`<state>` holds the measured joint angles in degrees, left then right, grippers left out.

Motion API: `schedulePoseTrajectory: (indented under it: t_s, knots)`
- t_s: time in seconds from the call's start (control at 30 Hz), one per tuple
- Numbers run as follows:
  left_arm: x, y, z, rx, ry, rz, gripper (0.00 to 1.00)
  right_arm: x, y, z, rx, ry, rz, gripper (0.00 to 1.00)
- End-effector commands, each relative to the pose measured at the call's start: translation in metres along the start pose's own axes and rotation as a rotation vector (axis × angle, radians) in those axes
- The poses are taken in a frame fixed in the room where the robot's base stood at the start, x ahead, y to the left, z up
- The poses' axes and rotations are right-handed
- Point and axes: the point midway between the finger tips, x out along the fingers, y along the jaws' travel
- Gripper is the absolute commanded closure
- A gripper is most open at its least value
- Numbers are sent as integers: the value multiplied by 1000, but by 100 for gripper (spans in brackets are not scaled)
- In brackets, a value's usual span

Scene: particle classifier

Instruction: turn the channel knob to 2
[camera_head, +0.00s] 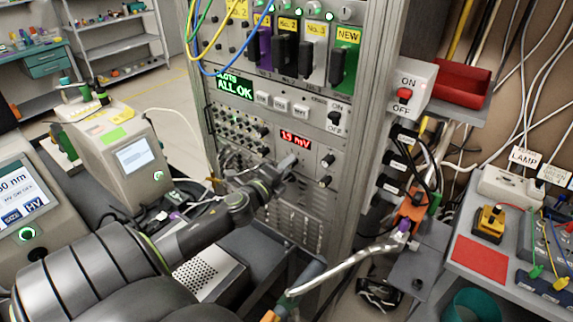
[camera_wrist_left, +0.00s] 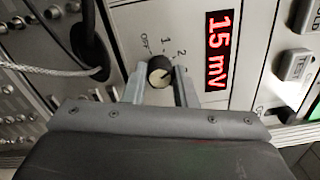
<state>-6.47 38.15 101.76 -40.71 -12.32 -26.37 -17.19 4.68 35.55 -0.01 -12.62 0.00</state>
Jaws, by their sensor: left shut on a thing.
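The channel knob (camera_wrist_left: 160,70) is small and dark with a pale face, and the marks OFF, 1 and 2 surround it on a light panel. I cannot tell for sure which mark it points at. My left gripper (camera_wrist_left: 159,80) is shut on it, one finger on each side, in the left wrist view. In the head view, my left gripper (camera_head: 285,170) reaches the rack panel below the red mV display (camera_head: 295,138) and hides the knob. The display also shows in the left wrist view (camera_wrist_left: 219,50), reading about 1.5 mV. My right gripper is not visible.
Two other knobs (camera_head: 326,160) sit close to the right of my gripper.

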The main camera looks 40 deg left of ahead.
Motion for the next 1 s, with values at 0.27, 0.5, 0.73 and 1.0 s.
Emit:
schedulePoseTrajectory:
  t_s: [0.27, 0.5, 0.73, 1.0]
  knots:
    - [0, 1, 0, 106, 2, 2, 98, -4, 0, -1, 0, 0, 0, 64]
    - [-1, 2, 0, 134, 2, 2, 98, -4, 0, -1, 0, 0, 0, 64]
    - [-1, 2, -1, 135, 2, 2, 98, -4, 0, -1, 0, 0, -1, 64]
    - [0, 2, 0, 134, 2, 1, 54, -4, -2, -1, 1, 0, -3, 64]
